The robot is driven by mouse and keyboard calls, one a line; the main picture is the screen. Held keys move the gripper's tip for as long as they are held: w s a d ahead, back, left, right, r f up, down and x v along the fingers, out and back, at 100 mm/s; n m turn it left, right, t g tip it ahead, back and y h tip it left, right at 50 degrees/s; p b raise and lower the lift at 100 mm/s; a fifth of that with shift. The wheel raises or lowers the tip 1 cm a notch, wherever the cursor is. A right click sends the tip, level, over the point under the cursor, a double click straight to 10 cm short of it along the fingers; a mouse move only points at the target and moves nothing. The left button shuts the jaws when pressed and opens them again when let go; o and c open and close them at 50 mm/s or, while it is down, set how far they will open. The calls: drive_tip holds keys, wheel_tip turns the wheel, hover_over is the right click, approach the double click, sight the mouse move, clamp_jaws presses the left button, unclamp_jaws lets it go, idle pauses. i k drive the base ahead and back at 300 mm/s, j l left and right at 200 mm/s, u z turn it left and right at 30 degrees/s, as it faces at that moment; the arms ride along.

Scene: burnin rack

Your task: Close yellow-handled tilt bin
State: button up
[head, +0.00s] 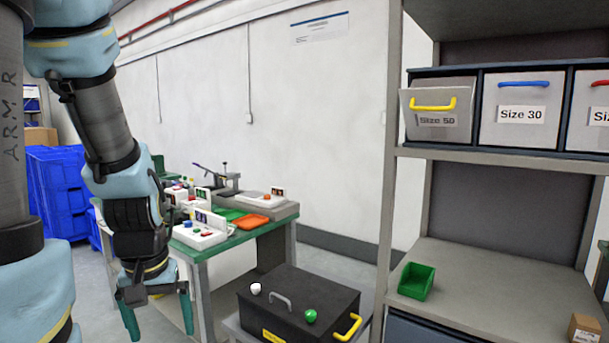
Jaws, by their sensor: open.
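The yellow-handled tilt bin (437,118) is the leftmost grey bin on the upper rack shelf, labelled "Size 50". Its front is tilted outward at the top, so the bin stands partly open. Its yellow handle (433,104) faces me. My gripper (159,318) hangs low at the left of the head view, pointing down, with its two green fingers apart and nothing between them. It is far to the left of the bin and well below it.
The blue-handled bin (520,112), "Size 30", sits flush beside it. A rack post (391,150) stands just left of the bins. A green tray (416,281) is on the lower shelf. A black case (297,300) and a workbench (250,238) stand between my gripper and the rack.

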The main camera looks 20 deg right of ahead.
sight(443, 93)
drive_tip(key=z, duration=1.4)
